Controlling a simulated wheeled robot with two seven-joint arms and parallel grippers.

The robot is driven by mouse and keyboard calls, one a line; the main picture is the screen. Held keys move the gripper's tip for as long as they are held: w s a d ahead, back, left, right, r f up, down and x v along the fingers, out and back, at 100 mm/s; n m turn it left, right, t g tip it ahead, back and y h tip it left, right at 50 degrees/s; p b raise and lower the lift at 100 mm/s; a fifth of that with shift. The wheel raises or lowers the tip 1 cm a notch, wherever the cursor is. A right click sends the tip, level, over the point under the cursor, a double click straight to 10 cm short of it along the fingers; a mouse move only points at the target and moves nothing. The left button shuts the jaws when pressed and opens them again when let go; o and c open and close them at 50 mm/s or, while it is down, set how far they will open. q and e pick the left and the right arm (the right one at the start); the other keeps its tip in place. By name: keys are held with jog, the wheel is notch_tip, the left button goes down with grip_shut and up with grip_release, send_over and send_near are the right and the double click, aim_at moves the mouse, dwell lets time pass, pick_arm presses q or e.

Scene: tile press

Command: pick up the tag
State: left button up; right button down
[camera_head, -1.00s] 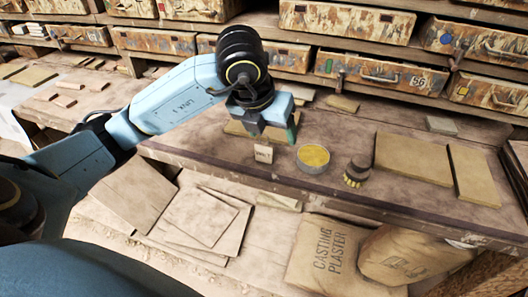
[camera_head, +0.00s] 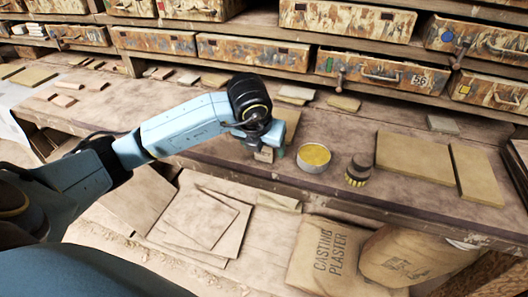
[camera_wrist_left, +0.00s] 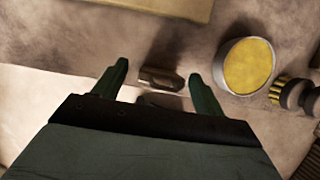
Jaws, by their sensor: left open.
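The tag (camera_head: 264,155), a small beige upright block, stands on the workbench near its front edge. My left gripper (camera_head: 264,147) is over it and partly hides it in the head view. In the left wrist view the tag (camera_wrist_left: 162,80) shows as a small brown block between the two open fingers (camera_wrist_left: 159,72), with a gap on each side. The fingers are apart and hold nothing. My right gripper is not in view.
Right of the tag stand a round tin of yellow material (camera_head: 313,158) and a dark brush with yellow bristles (camera_head: 358,170). Flat boards (camera_head: 415,157) lie farther right. Drawers (camera_head: 380,72) line the back. The bench's front edge is close.

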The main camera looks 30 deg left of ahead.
pick_arm(q)
jog(key=shift+x, duration=0.9)
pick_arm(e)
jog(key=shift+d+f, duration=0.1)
pick_arm(q)
jog(key=shift+c, duration=0.3)
jog(key=c, duration=1.1)
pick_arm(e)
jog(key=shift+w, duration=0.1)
pick_arm(q)
jog(key=shift+o, duration=0.2)
jog(key=shift+r, duration=0.15)
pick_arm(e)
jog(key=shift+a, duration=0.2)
